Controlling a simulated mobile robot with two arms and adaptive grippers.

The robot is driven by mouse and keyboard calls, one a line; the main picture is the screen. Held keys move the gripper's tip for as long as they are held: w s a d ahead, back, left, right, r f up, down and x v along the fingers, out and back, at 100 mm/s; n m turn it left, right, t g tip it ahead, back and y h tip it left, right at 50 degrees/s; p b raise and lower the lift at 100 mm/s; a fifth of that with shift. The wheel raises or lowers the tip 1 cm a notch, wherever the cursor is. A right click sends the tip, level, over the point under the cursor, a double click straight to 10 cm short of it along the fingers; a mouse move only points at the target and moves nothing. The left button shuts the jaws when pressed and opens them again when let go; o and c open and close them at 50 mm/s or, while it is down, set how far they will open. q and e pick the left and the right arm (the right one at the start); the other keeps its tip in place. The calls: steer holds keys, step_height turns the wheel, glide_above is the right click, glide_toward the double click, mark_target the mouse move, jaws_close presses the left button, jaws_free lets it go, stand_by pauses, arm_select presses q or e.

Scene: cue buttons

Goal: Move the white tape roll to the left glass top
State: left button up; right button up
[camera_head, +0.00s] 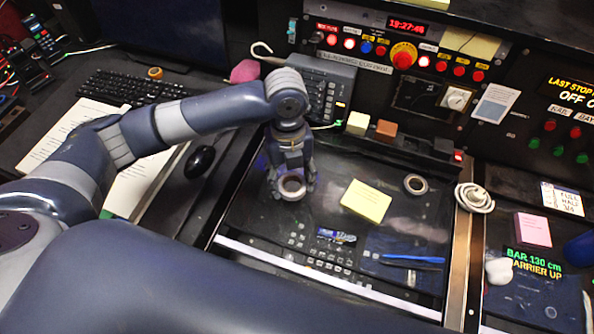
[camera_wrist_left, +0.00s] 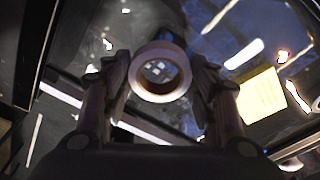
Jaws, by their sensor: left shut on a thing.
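My left gripper (camera_head: 292,183) reaches down over the left glass top (camera_head: 252,215), a dark, shiny panel in the middle of the head view. It is shut on a pale tape roll (camera_head: 291,197), the white one, with a finger on either side. In the left wrist view the left gripper (camera_wrist_left: 162,80) holds the tape roll (camera_wrist_left: 162,95) with its round hole facing the camera. I cannot tell whether the roll touches the glass or hangs just above it. My right gripper is not in view.
On the glass lie a yellow note pad (camera_head: 366,201), another tape roll (camera_head: 416,184) and a blue pen (camera_head: 412,259). A coiled white cable (camera_head: 474,197) sits at its right edge. A black mouse (camera_head: 199,162) and keyboard (camera_head: 126,88) are left. A button panel stands behind.

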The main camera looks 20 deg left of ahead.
mark_target(297, 185)
arm_select(q)
steer(key=w, duration=0.3)
steer(key=shift+w+f+p, duration=0.2)
steer(key=shift+w+p, duration=0.1)
step_height(297, 185, down, 3)
steer(key=shift+s+r+p, duration=0.1)
steer(key=shift+p, duration=0.55)
steer(key=shift+f, duration=0.35)
steer(key=o, duration=1)
steer(key=shift+f, duration=0.1)
steer(key=shift+o, duration=0.2)
